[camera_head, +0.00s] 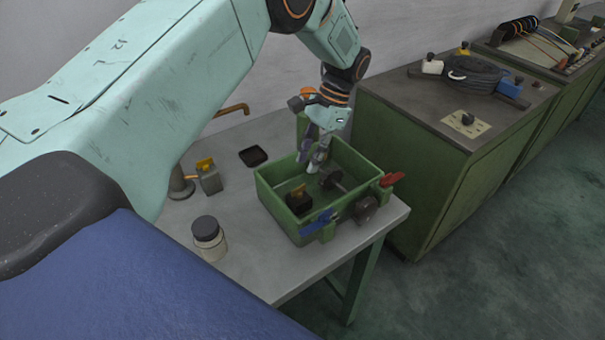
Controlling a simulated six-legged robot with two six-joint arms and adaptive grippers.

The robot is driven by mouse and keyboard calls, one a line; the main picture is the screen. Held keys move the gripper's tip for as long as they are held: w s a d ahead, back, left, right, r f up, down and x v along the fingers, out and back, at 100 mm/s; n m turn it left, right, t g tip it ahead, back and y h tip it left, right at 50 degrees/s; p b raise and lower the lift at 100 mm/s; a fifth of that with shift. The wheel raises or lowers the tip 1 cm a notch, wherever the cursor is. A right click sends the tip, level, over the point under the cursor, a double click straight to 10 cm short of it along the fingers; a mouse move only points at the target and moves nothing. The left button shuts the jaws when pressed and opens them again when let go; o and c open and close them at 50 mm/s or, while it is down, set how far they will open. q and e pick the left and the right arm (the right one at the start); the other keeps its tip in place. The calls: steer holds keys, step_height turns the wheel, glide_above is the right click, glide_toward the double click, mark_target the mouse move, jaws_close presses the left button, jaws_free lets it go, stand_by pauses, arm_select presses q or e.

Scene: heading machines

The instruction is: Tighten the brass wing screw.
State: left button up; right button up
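A small grey block with a yellow-orange winged piece (205,164) on top stands on the grey table, left of the green crate (276,222). A similar brass-coloured piece (298,191) sits on a dark block inside the crate. Both are too small to tell which is the brass wing screw. My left gripper (309,163) points down over the back part of the crate. Its two fingers look slightly apart, with nothing seen between them. My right gripper is not in view.
A lidded jar (209,238) and a small black tray (253,156) stand on the table (265,275). A copper-coloured bent pipe (232,110) rises behind. A green cabinet (410,165) stands close at right.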

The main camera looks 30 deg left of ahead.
arm_select(q)
steer(key=shift+v, duration=2.15)
